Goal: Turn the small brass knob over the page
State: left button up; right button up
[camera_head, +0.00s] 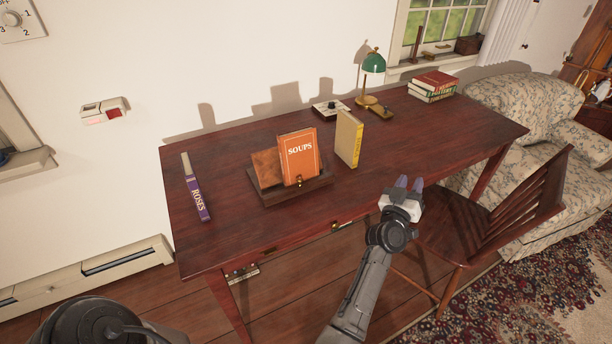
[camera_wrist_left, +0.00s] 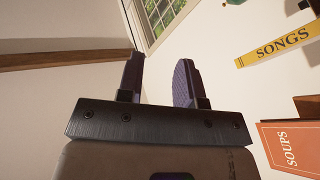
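An orange book marked SOUPS (camera_head: 299,155) leans on a dark wooden book stand (camera_head: 290,192) on the desk. A small brass piece (camera_head: 299,183), seemingly the knob, shows at the book's lower edge; it is too small to tell how it is turned. The orange book also shows at the right edge of the wrist view (camera_wrist_left: 292,146). My left gripper (camera_head: 409,183) is near the desk's front edge, right of the stand and well apart from it. In the wrist view its two fingers (camera_wrist_left: 158,80) stand apart with nothing between them. My right gripper is not in view.
A yellow book (camera_head: 348,139) stands upright between the stand and my gripper's side. A purple ROSES book (camera_head: 196,189) lies left. A green lamp (camera_head: 373,64) and stacked books (camera_head: 433,86) are at the back. A wooden chair (camera_head: 490,215) stands at the desk's front right.

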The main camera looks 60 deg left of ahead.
pick_arm(q)
jog(key=s+a+n+g+y, duration=0.35)
jog(key=n+y, duration=0.25)
jog(key=n, duration=0.5)
jog(key=m+g+y, duration=0.2)
jog(key=m+g, duration=1.7)
jog(key=m, duration=1.7)
send_near(302, 180)
jog(key=b+x, duration=0.1)
jog(key=x, duration=0.8)
jog(key=shift+a, duration=0.2)
